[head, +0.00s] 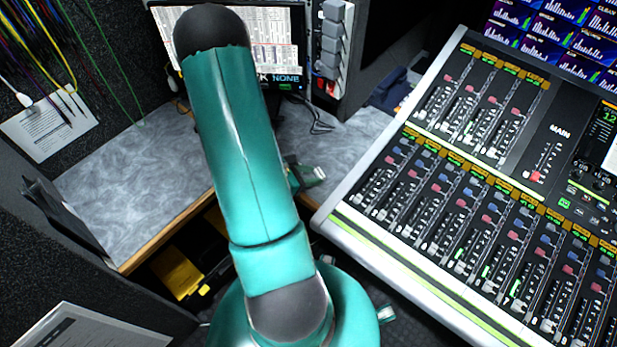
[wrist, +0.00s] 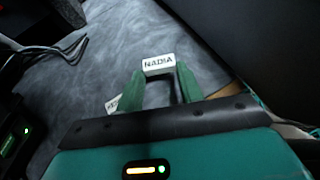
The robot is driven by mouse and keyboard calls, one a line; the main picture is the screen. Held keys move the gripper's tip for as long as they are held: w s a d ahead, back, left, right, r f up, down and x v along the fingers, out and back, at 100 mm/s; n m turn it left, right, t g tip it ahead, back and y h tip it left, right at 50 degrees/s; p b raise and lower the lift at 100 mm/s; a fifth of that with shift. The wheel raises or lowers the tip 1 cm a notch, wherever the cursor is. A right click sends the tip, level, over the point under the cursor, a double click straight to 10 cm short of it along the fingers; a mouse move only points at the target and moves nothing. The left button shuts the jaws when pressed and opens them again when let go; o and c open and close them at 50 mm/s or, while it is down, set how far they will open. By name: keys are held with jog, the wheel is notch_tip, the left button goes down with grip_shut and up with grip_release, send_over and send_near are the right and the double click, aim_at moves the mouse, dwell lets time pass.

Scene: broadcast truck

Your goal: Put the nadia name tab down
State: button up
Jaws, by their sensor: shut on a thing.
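The nadia name tab (wrist: 158,64) is a small white block with dark letters reading NADIA. It sits across the tips of my gripper (wrist: 160,76) in the wrist view, and the green fingers are shut on it. The grey mottled desk (wrist: 75,75) lies beneath; I cannot tell whether the tab touches it. In the head view my gripper (head: 308,175) shows only partly behind my arm, near the desk's front edge, and the tab cannot be made out there.
A second white tab (wrist: 113,103), its lettering partly hidden, lies on the desk left of my fingers. A monitor (head: 285,45) and cables stand at the back. The mixing console (head: 350,222) is on the right. The desk's left part (head: 135,180) is clear.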

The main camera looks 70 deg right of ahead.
jog(key=shift+f, duration=1.5)
jog(key=shift+f, duration=0.1)
jog(key=o, duration=0.9)
jog(key=shift+o, duration=0.2)
jog(key=shift+w+a+r, duration=0.1)
jog(key=shift+w+r, duration=0.1)
jog(key=shift+r, duration=0.1)
jog(key=v, duration=1.1)
jog(key=shift+a, duration=0.15)
jog(key=shift+w+r, duration=0.1)
